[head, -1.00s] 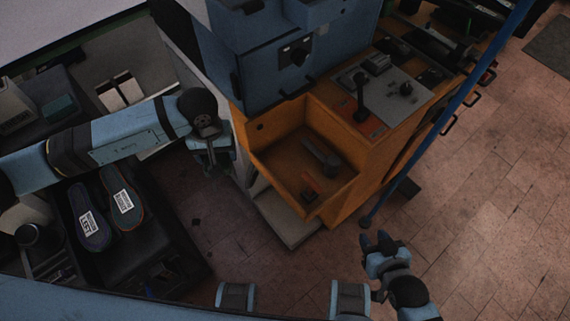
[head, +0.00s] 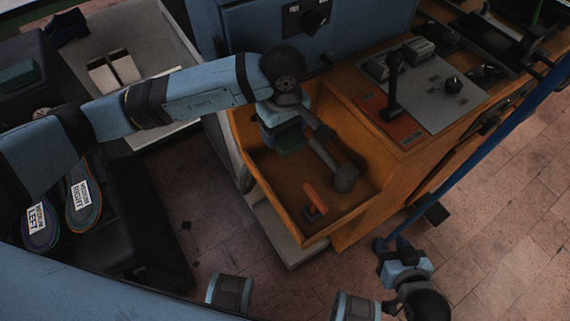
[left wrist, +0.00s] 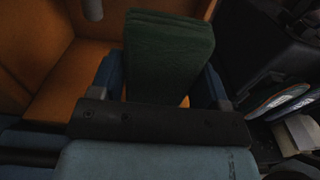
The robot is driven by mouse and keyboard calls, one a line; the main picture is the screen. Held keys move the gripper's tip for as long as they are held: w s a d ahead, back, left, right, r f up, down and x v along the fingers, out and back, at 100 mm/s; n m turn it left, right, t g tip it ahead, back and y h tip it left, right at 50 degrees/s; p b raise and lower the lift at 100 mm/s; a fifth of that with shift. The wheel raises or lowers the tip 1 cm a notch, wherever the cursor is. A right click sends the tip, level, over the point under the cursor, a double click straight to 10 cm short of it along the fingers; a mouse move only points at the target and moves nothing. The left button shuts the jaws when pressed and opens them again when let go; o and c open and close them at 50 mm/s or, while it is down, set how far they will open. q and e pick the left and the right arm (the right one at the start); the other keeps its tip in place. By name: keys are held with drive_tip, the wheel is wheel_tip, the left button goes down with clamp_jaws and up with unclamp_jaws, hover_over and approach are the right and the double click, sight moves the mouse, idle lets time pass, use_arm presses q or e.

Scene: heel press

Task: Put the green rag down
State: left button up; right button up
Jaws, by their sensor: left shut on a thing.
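The green rag (left wrist: 168,50) is a folded dark green cloth between the two fingers of my left gripper (left wrist: 163,82) in the left wrist view. In the head view my left gripper (head: 290,135) is over the left part of the orange drawer (head: 263,185), with the rag (head: 291,141) showing as a dark green patch under it. I cannot tell whether the rag touches the drawer floor. My right gripper (head: 394,245) is empty, low at the right beside the drawer, its two fingertips apart.
The drawer holds a grey-headed tool (head: 344,177) right beside my left gripper and a small orange-handled tool (head: 315,198) near its front. A blue machine (head: 280,40) stands behind. A lever panel (head: 430,85) is at the right. Two labelled insoles (head: 84,203) lie at the left.

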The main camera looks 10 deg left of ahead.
sight(284, 170)
use_arm(q)
wheel_tip(284, 170, down, 14)
drive_tip(key=shift+w+f+b, duration=0.1)
drive_tip(key=shift+b, duration=0.55)
drive_tip(key=o, duration=0.8)
drive_tip(key=shift+f, duration=0.1)
wheel_tip(284, 170, up, 12)
drive_tip(key=shift+r+p, duration=0.2)
drive_tip(key=shift+p, duration=0.45)
drive_tip(key=shift+f, duration=0.1)
